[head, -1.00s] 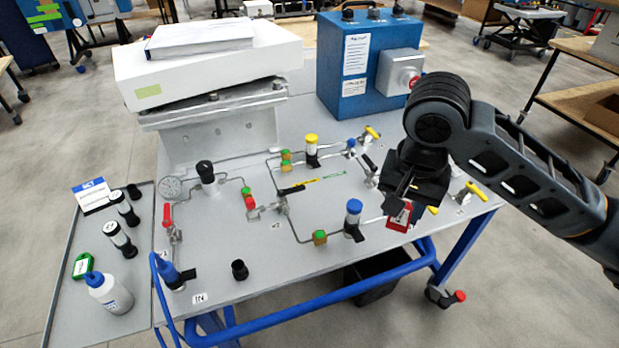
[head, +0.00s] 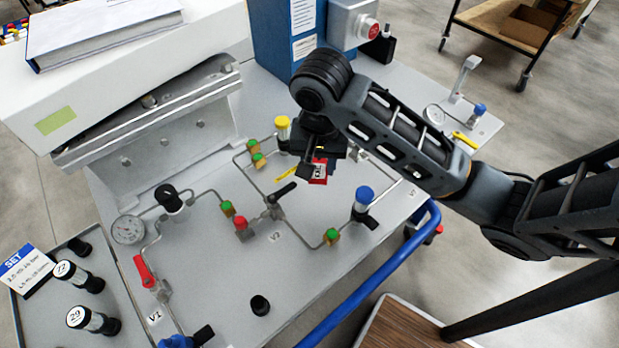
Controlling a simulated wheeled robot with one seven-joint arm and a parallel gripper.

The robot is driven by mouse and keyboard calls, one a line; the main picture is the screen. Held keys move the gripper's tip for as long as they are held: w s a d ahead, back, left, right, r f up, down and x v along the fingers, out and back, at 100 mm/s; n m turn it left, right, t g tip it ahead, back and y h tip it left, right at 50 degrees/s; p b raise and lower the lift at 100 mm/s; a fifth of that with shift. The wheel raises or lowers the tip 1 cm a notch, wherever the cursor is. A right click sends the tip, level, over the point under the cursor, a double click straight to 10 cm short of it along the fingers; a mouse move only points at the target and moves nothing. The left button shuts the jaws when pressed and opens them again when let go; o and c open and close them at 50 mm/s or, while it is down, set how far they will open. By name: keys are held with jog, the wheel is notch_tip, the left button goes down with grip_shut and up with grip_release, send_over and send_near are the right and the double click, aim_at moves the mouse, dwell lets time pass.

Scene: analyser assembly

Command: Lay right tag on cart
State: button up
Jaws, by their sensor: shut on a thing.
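My gripper (head: 311,165) is shut on a red tag (head: 320,173) with white print. It holds the tag over the grey top of the cart (head: 320,222), near the middle of the pipework. The gripper body hides part of the tag and the fingertips. I cannot tell whether the tag touches anything below it. A yellow strip-like item (head: 287,179) lies on the cart just left of the tag.
A blue-capped fitting (head: 362,203) and a yellow-capped fitting (head: 282,130) stand close to the gripper. A black valve handle (head: 282,193) lies at front left. A blue cabinet (head: 277,40) stands behind. Bare cart top shows at the front middle.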

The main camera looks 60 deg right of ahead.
aim_at(318, 198)
notch_tip(318, 198, down, 10)
jog(key=shift+r, duration=0.2)
jog(key=shift+f, duration=0.1)
dwell(0.3)
jog(key=o, duration=0.8)
jog(key=shift+c, duration=0.2)
jog(key=r, duration=0.6)
jog(key=a+r, duration=0.1)
jog(key=r, duration=0.2)
jog(key=shift+s+r, duration=0.15)
jog(key=shift+s, duration=0.1)
jog(key=shift+s+r, duration=0.1)
jog(key=shift+r, duration=0.6)
jog(key=shift+a+r, duration=0.15)
jog(key=shift+r, duration=0.6)
